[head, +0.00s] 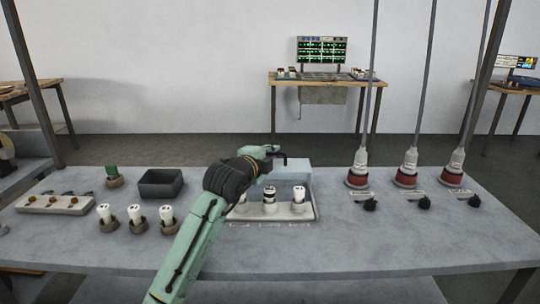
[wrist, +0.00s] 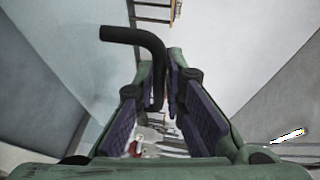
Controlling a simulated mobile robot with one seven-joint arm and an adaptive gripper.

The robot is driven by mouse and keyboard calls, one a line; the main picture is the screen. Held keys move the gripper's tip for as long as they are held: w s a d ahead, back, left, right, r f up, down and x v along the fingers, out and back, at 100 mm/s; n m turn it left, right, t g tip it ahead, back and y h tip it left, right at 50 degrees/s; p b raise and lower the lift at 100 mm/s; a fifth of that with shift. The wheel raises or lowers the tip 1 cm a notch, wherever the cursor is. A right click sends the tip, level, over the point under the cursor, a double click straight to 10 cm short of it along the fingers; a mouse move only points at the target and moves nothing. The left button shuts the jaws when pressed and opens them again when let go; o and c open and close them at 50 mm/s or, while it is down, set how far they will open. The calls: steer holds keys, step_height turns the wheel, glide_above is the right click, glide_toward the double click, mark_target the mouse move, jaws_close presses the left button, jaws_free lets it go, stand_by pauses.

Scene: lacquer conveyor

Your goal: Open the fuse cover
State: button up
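The fuse cover (head: 297,172) is a pale blue-grey panel. In the head view it stands raised at the back of the fuse tray (head: 312,214), leaving white fuses in view below. Its black bent handle (wrist: 130,35) shows in the wrist view, passing down between my fingertips. My gripper (head: 274,153) is at the cover's upper left in the head view. My arm hides the tray's left part.
White fuses in brown holders (head: 135,218), a dark open bin (head: 160,183) and a switch strip (head: 53,203) stand left. Red-based hanging connectors (head: 405,178) and black knobs (head: 424,202) are right. The table front (head: 400,245) is clear.

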steer(key=shift+o, duration=0.3)
steer(key=shift+s, duration=0.15)
steer(key=v, duration=1.1)
steer(key=shift+s+a, duration=0.2)
steer(key=shift+s, duration=0.1)
steer(key=shift+r, duration=0.1)
